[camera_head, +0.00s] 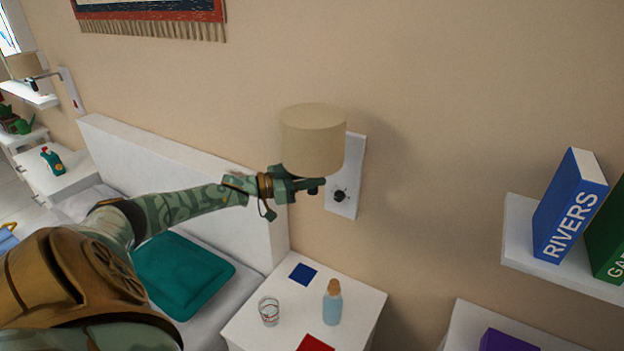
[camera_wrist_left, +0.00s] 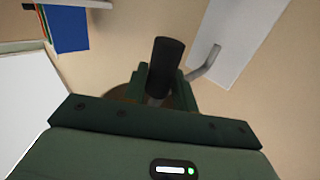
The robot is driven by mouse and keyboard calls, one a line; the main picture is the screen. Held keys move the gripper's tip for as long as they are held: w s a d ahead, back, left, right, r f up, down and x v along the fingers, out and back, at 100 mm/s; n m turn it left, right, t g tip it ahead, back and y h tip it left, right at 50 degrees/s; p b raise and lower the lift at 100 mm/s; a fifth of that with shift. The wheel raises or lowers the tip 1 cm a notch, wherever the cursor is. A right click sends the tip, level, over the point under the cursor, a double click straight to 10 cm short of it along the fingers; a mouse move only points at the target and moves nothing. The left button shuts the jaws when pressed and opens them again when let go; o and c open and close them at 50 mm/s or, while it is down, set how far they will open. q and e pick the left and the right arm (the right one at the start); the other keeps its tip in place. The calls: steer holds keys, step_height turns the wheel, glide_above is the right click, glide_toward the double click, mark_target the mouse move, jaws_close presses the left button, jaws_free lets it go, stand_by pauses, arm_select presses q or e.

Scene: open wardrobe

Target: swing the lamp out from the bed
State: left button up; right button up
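The wall lamp has a beige drum shade (camera_head: 312,138) and a white wall plate (camera_head: 346,176) with a dark knob. My left gripper (camera_head: 308,187) is just under the shade. In the left wrist view, the lamp's dark cylindrical grip (camera_wrist_left: 166,66) stands between the two green fingers (camera_wrist_left: 163,88), which appear closed against its sides. A grey bent lamp arm (camera_wrist_left: 204,62) runs from the white plate (camera_wrist_left: 236,40) in that view. The bed, with a white headboard (camera_head: 180,180) and teal pillow (camera_head: 182,272), is left of the lamp. My right gripper is not in view.
A white nightstand (camera_head: 250,325) below the lamp holds a glass (camera_head: 269,311), a blue bottle with a cork (camera_head: 332,303), a blue square (camera_head: 303,273) and a red item (camera_head: 316,343). A shelf (camera_head: 520,240) with books is at right.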

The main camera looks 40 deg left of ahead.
arm_select(q)
steer(key=shift+o, duration=1.4)
steer(key=shift+a, duration=0.1)
steer(key=shift+w, duration=0.1)
steer(key=p+v, duration=0.2)
steer(key=v, duration=1.4)
steer(key=shift+a, duration=0.1)
